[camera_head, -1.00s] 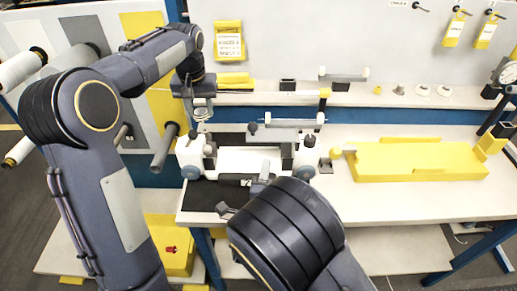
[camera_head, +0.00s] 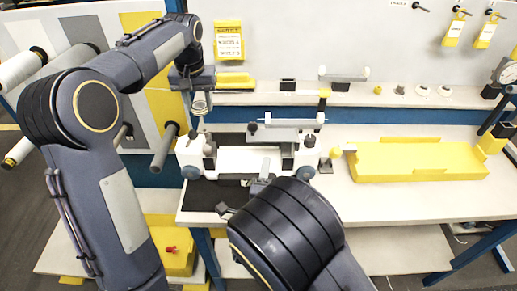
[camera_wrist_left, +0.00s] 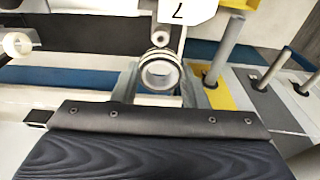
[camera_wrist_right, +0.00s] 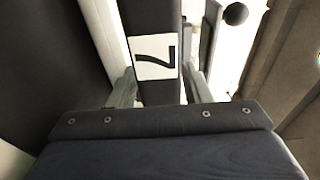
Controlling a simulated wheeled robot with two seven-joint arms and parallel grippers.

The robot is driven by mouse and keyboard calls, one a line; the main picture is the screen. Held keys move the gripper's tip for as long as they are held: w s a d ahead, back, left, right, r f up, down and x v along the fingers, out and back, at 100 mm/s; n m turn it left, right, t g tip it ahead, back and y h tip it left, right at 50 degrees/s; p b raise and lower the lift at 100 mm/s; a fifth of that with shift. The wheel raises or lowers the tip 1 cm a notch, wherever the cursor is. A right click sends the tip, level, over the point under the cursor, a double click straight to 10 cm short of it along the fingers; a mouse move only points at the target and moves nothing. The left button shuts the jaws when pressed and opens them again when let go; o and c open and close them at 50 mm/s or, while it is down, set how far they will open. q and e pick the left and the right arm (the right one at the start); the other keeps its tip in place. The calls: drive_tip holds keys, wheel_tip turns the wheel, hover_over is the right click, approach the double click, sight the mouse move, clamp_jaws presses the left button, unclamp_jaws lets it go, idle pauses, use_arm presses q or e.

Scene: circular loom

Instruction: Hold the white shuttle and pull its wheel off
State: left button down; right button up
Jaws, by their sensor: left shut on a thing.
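The white apparatus on the bench has two white end housings, the left one (camera_head: 190,155) and the right one (camera_head: 303,158), with a white bar (camera_head: 250,160) between them. I cannot tell for sure which part is the shuttle. My left gripper (camera_head: 200,104) is above the left housing, shut on a ringed white wheel (camera_wrist_left: 158,72), which faces its wrist camera between the fingers. My right gripper (camera_wrist_right: 160,90) is in front of the apparatus, its fingers apart on either side of a dark bar with a white "7" label (camera_wrist_right: 155,57). My right arm hides part of it in the head view.
A yellow tray (camera_head: 420,165) lies on the bench to the right, with a yellow ball (camera_head: 336,152) by its left end. A shelf (camera_head: 350,98) with small parts runs behind. Spools (camera_head: 22,68) stick out at the left. The bench's front right is clear.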

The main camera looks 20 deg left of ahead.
drive_tip(key=shift+o, duration=0.7)
drive_tip(key=s+d, duration=0.1)
drive_tip(key=s, duration=1.1)
drive_tip(key=shift+d, duration=0.25)
